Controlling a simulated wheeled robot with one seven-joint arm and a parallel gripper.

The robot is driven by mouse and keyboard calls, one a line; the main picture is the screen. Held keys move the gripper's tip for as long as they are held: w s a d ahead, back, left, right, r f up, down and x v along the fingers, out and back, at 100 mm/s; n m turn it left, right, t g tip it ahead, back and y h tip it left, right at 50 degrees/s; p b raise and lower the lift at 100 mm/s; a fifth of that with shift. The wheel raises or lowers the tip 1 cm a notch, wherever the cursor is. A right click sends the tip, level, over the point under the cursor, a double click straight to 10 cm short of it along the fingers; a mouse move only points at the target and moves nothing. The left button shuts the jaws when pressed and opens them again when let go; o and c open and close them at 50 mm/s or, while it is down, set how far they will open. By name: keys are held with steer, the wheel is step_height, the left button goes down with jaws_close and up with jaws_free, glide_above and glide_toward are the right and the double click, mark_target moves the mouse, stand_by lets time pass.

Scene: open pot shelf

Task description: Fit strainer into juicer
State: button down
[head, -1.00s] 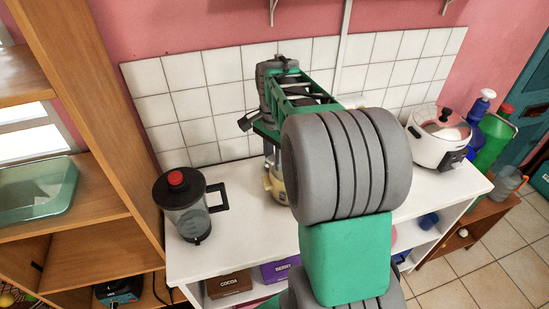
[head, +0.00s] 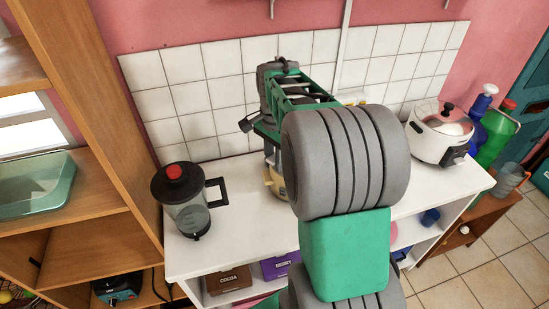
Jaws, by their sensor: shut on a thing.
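The cream juicer (head: 275,184) stands on the white counter in the head view, with most of it hidden behind my arm. My gripper (head: 270,148) points down just above the juicer. It is shut, and its fingertips and the strainer in them are largely hidden. I cannot tell whether the strainer touches the juicer or sits level in it.
A blender jug with a red-topped black lid (head: 181,203) stands at the counter's left. A white rice cooker (head: 440,135) stands at the right, near blue and green bottles (head: 492,135). Cocoa (head: 229,279) and berry boxes sit below. The counter between jug and juicer is clear.

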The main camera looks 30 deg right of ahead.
steer(key=shift+f, duration=0.1)
steer(key=c, duration=1.1)
jaws_free()
steer(key=shift+r+p, duration=2.8)
steer(key=shift+r, duration=1.25)
